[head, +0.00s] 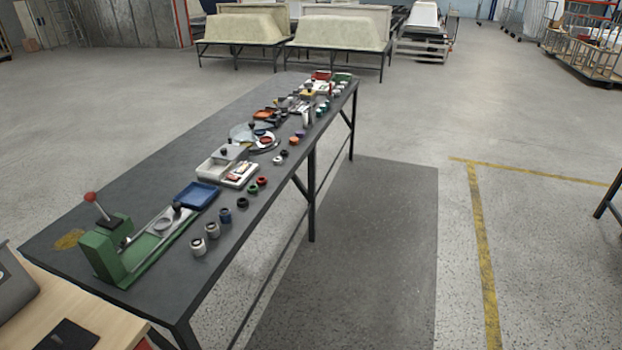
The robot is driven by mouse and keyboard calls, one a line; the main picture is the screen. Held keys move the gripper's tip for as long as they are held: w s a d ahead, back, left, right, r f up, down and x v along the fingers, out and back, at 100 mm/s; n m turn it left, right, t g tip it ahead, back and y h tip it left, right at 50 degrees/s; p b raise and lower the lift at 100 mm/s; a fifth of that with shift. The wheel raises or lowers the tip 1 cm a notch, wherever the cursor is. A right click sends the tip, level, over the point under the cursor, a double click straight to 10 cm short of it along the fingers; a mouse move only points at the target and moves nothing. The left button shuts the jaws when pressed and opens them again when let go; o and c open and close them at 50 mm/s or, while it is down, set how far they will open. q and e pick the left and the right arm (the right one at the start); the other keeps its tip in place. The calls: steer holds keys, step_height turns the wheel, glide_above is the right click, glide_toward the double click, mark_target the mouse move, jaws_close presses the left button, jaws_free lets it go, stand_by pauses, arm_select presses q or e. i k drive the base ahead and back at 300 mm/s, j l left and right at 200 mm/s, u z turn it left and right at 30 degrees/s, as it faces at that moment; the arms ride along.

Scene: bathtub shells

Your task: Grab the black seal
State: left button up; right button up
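Several small round parts stand along the right edge of the long dark table (120,195). A black ring-like part (242,203) sits near the table's right edge, between a dark blue part (225,215) and a green part (253,189). Another small dark part (284,153) lies farther back along the same edge. I cannot tell which of these is the black seal. Neither of my grippers shows in the head view.
A green press with a red knob (110,250) stands at the table's near end, beside a blue tray (196,195). A wooden table (60,305) is at the lower left. Bathtub shells (340,32) stand behind.

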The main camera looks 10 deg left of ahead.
mark_target(241, 205)
steer(key=i+l+u, duration=0.1)
steer(key=i, duration=0.55)
steer(key=i+l, duration=0.15)
steer(key=i, duration=0.5)
steer(key=j+u, duration=0.05)
